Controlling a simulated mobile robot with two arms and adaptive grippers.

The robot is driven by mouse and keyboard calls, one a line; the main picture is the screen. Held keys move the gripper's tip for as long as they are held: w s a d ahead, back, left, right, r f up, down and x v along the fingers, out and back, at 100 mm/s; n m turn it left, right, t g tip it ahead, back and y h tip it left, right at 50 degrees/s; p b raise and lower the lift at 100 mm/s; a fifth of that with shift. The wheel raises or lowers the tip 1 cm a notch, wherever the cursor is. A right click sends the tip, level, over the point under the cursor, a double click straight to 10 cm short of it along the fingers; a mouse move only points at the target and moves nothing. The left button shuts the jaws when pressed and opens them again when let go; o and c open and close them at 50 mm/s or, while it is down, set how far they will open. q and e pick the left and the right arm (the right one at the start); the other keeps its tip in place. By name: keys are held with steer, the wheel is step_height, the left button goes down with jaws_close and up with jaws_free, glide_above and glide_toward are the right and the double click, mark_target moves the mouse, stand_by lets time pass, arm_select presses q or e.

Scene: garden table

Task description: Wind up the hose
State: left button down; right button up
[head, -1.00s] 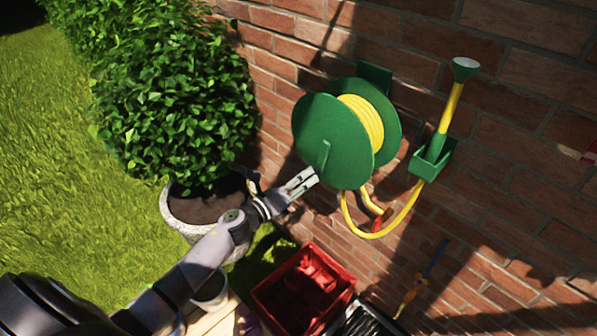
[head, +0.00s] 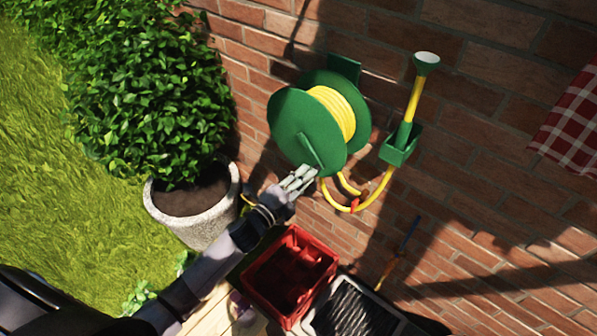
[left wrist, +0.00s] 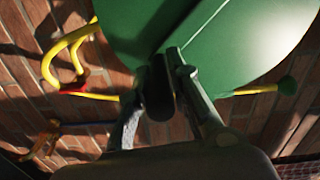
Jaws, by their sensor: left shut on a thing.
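The green hose reel (head: 292,115) is mounted on the brick wall, with yellow hose (head: 334,110) wound on its drum. A short loop of hose (head: 372,196) hangs below the reel and runs up to a spray wand (head: 427,62) in a green holder (head: 398,152). The reel's crank handle (head: 311,152) sticks out from the front disc. My left gripper (head: 304,175) is at the handle's end, low on the disc. In the left wrist view its fingers (left wrist: 165,75) are shut on the dark handle (left wrist: 160,95). My right gripper is not in view.
A red crate (head: 262,272) and a dark tray with a light rim (head: 312,312) stand below the reel. A bush in a stone pot (head: 212,222) stands left of my left arm. A red checked cloth (head: 572,125) hangs at the right.

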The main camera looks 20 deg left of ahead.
arm_select(q)
steer(key=shift+s+d+r+n+p, duration=0.15)
steer(key=shift+d+r+n+p, duration=0.3)
steer(key=shift+r+n+p, duration=0.7)
steer(key=shift+s+d+r+n+p, duration=0.15)
steer(key=shift+d+r+n+p, duration=0.35)
steer(key=shift+r+n+p, duration=0.65)
steer(key=shift+s+d+r+n+p, duration=0.15)
steer(key=shift+d+r+n+p, duration=0.3)
steer(key=shift+r+n+p, duration=0.7)
steer(key=c, duration=1.9)
jaws_free()
steer(key=o, duration=0.4)
steer(key=shift+f+n, duration=0.2)
steer(key=shift+n, duration=0.05)
steer(key=shift+s+a, duration=0.1)
steer(key=shift+s, duration=0.05)
